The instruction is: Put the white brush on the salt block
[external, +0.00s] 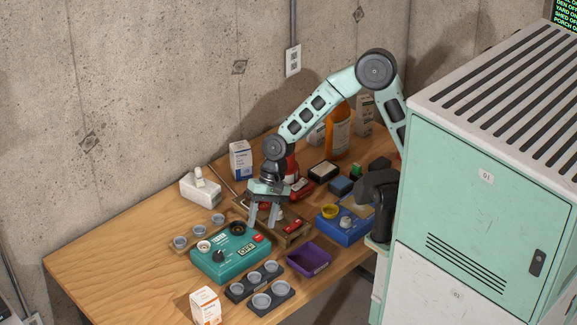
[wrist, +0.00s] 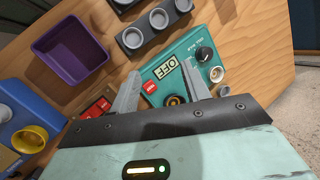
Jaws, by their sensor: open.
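A white block (external: 201,190), which looks like the salt block, lies at the back left of the table, near the wall. A small whitish piece (external: 199,177) with a paler top rests on it; it may be the white brush, but it is too small to be sure. My gripper (external: 263,223) is to the right of the block and in front of it, pointing down above a wooden tray (external: 294,240). In the wrist view its two fingers (wrist: 160,88) are apart with nothing held between them. Neither block nor brush can be made out in the wrist view.
A teal box (external: 229,256) marked OFF is beside the gripper. A purple bin (external: 309,257), black cup holder (external: 262,287) and blue box (external: 345,228) stand nearby. A white carton (external: 241,160) and an orange bottle (external: 338,132) stand behind.

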